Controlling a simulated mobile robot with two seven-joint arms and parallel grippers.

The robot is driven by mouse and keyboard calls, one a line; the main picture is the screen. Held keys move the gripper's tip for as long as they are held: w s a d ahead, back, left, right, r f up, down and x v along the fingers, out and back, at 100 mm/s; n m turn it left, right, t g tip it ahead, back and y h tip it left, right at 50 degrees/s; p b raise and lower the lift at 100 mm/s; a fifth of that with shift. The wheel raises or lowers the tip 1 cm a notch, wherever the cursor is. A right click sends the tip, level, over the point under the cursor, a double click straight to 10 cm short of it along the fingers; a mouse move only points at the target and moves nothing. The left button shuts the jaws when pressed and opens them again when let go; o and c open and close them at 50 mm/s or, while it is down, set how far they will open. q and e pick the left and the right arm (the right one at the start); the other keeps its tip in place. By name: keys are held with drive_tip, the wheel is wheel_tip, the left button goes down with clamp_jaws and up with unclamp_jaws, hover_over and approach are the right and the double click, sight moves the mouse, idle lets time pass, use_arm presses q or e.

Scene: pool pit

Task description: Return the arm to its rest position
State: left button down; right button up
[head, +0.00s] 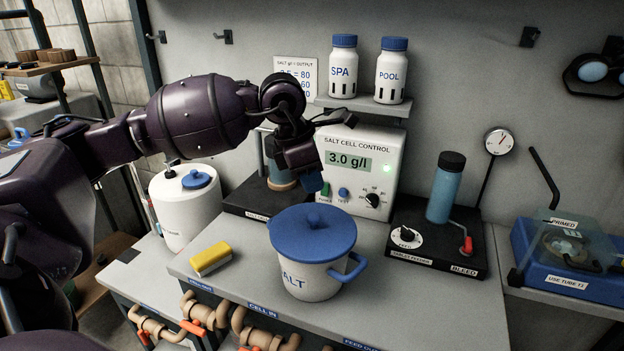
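My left arm (195,112) comes in from the left, raised and stretched out over the bench. My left gripper (312,182) points down in front of the salt cell control box (385,155), above and behind the salt pot (305,278). A small blue patch shows at its tip; I cannot tell whether it is a finger or something held. The fingers are too dark and small to tell open from shut. The pot is white with a blue lid (313,230) on and a blue handle at the right. My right gripper is not in view.
A yellow sponge (211,258) lies left of the pot. A white tank (185,205) stands at the left. A tablet feeder with a blue cylinder (445,190) stands right. SPA (342,68) and POOL (391,72) bottles sit on a shelf. Pipes (205,312) run below the bench front.

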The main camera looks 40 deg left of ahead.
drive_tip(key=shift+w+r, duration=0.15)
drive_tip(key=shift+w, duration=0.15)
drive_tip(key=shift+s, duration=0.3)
use_arm(q)
drive_tip(key=shift+f, duration=0.2)
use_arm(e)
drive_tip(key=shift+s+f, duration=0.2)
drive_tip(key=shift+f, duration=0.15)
use_arm(q)
drive_tip(key=shift+f, duration=0.2)
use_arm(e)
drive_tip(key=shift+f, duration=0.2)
use_arm(q)
drive_tip(key=shift+f+b, duration=0.6)
drive_tip(key=shift+b, duration=0.05)
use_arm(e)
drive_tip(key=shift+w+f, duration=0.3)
use_arm(q)
drive_tip(key=shift+f, duration=0.1)
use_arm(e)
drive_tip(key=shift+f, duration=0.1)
use_arm(q)
drive_tip(key=shift+f+b, duration=0.45)
drive_tip(key=shift+f, duration=0.35)
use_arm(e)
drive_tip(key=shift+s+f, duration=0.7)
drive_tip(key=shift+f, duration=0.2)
